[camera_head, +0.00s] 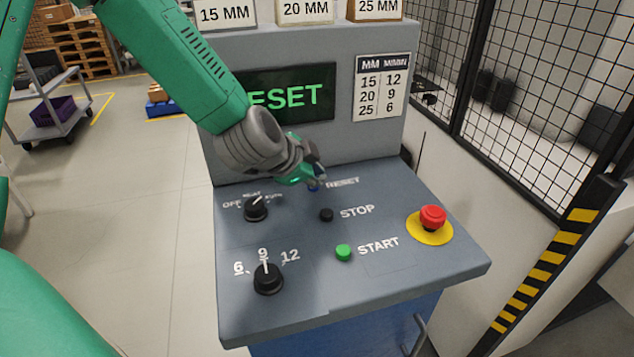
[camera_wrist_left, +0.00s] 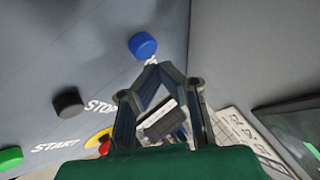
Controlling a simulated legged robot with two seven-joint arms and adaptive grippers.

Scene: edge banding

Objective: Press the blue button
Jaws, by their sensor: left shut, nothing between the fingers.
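The blue button (camera_wrist_left: 143,45) sits on the sloped grey control panel (camera_head: 380,280), next to the RESET label. In the head view only a small part of the blue button (camera_head: 314,187) shows, beside and below my gripper. My left gripper (camera_head: 318,178) is shut and empty, held close over the button. My right gripper is not in view.
A black STOP button (camera_head: 326,214), a green START button (camera_head: 343,252), two black knobs (camera_head: 267,278) and a red emergency stop (camera_head: 432,218) stand on the panel. The screen (camera_head: 300,95) rises behind, partly covered by my arm. A mesh fence (camera_head: 540,90) stands at the right.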

